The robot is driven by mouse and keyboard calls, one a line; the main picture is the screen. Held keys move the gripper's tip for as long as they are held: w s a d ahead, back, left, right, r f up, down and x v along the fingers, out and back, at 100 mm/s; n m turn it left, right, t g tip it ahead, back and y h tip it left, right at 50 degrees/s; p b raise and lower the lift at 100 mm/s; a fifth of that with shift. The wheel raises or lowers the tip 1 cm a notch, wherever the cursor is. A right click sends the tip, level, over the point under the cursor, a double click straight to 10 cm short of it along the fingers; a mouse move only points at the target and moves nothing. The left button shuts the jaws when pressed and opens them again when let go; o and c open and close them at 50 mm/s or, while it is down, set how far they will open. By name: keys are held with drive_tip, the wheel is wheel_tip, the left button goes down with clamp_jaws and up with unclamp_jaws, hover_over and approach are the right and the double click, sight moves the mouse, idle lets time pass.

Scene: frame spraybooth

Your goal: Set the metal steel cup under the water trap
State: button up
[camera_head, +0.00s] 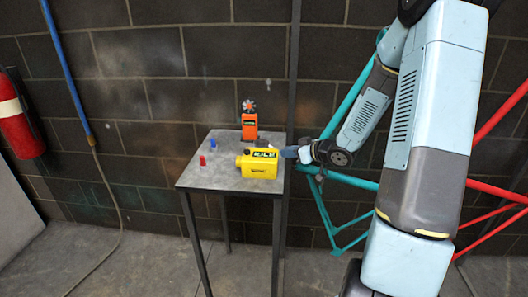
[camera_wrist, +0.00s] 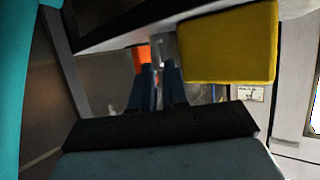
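My gripper (camera_head: 292,152) reaches in from the right at the right edge of the small grey table, beside the yellow container. In the wrist view its two dark blue fingers (camera_wrist: 159,68) are close together, with a narrow gap between them. A small grey, metal-looking thing (camera_wrist: 162,46) shows just beyond the fingertips, between orange and yellow things. It may be the steel cup; I cannot tell whether the fingers touch it. No cup can be made out in the head view, where the yellow container and gripper block part of the table. I cannot identify the water trap.
The table (camera_head: 218,178) carries the yellow container (camera_head: 258,164), an orange device (camera_head: 249,127), a red piece (camera_head: 202,160) and a blue piece (camera_head: 213,143). A blue pipe (camera_head: 66,70) with a hose runs down the wall. A fire extinguisher (camera_head: 18,118) hangs left. The table's front left is clear.

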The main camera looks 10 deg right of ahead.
drive_tip(key=shift+x, duration=2.75)
drive_tip(key=shift+d, duration=0.1)
drive_tip(key=shift+c, duration=0.4)
clamp_jaws()
